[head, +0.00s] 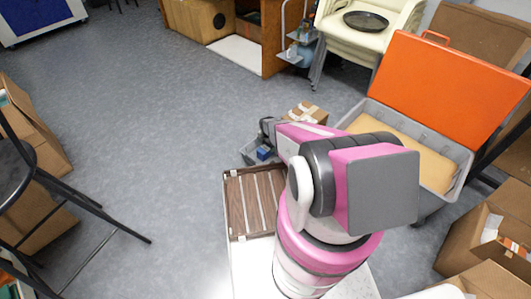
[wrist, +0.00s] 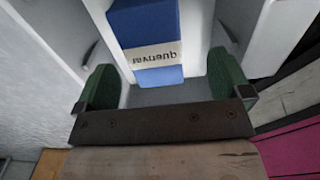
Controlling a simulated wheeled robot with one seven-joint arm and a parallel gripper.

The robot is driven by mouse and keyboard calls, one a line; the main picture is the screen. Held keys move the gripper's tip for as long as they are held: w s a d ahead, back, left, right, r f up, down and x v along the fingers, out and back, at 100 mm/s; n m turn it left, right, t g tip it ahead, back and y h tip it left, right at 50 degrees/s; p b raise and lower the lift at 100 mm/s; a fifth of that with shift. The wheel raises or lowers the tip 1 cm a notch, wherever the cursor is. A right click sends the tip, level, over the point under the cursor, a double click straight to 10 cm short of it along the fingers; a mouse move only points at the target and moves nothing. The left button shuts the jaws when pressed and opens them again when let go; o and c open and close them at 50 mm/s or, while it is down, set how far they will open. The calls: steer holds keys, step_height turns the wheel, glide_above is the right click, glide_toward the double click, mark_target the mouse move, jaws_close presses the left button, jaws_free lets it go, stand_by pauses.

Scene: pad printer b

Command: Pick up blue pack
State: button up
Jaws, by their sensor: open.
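The blue pack (wrist: 145,25) has a white band with dark lettering, upside down in the wrist view. It lies in a grey container (head: 250,147), whose pale walls rise on both sides in the wrist view. In the head view the pack (head: 263,153) is a small blue patch beside my arm. My gripper (wrist: 163,66) is open, with green finger pads to the left and right of the pack's near end. I see a gap on both sides. Whether the pads are level with the pack is hard to tell. My arm hides most of the gripper in the head view.
A cardboard box (head: 305,113) stands just behind the container. To the right is a large grey case (head: 464,160) with an orange lid (head: 440,85). A slatted wooden tray (head: 234,205) lies in front of the container. Open floor (head: 150,110) stretches left, towards a dark stool (head: 75,200).

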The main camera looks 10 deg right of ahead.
mark_target(266, 148)
steer(key=shift+w+a+f, duration=0.15)
steer(key=shift+f, duration=1.4)
steer(key=shift+w+a+f, duration=0.1)
steer(key=shift+w+f, duration=0.05)
steer(key=shift+f, duration=1.4)
steer(key=shift+c, duration=0.4)
steer(key=c, duration=1)
